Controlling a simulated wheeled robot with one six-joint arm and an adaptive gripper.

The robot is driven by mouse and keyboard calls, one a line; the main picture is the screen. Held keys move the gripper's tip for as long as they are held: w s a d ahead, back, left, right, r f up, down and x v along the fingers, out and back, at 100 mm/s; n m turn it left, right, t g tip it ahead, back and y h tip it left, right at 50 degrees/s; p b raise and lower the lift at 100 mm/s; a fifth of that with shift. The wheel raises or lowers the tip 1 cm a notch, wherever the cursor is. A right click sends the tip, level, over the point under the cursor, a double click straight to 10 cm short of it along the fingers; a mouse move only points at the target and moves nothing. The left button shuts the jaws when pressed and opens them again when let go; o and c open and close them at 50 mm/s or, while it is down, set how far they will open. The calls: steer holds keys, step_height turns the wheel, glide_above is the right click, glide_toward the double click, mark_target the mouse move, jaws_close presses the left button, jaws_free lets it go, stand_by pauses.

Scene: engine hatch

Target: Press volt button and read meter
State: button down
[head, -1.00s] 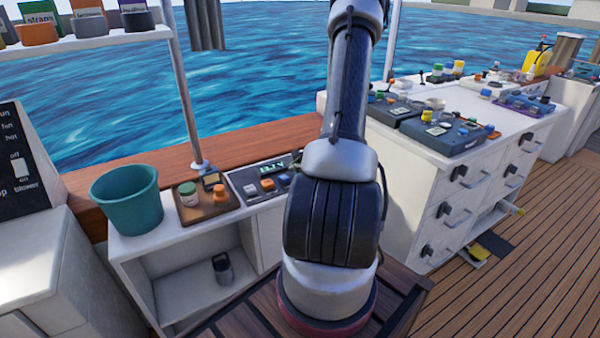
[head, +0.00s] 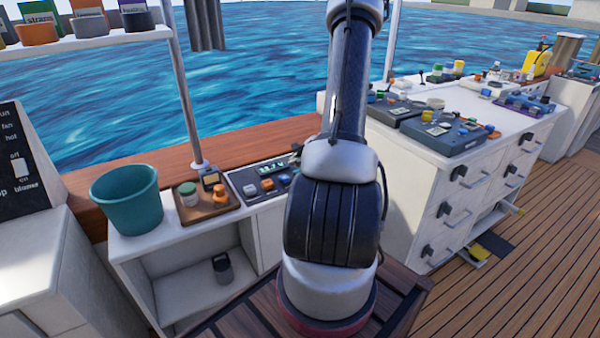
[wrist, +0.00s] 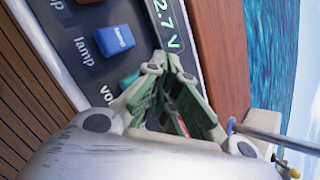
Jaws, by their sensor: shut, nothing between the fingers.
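The dark meter panel (head: 262,180) sits on the white ledge, left of my arm. In the wrist view, a blue button (wrist: 117,40) is labelled "lamp". Below it, a teal button (wrist: 129,79) is partly hidden by my gripper (wrist: 170,68); the label beside it shows only "vo". The meter display (wrist: 164,27) shows lit green characters "2.7 V", cut off at the top edge. My gripper is shut and empty, its tips beside the teal button and over the display's lower end. I cannot tell whether they touch the button.
A teal bucket (head: 127,198) and a wooden tray (head: 208,204) with small jars stand left of the panel. A wooden rail (wrist: 218,60) runs along it. A white drawer cabinet (head: 433,180) with devices on top stands to the right.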

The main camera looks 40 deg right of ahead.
steer(key=shift+r, duration=2.5)
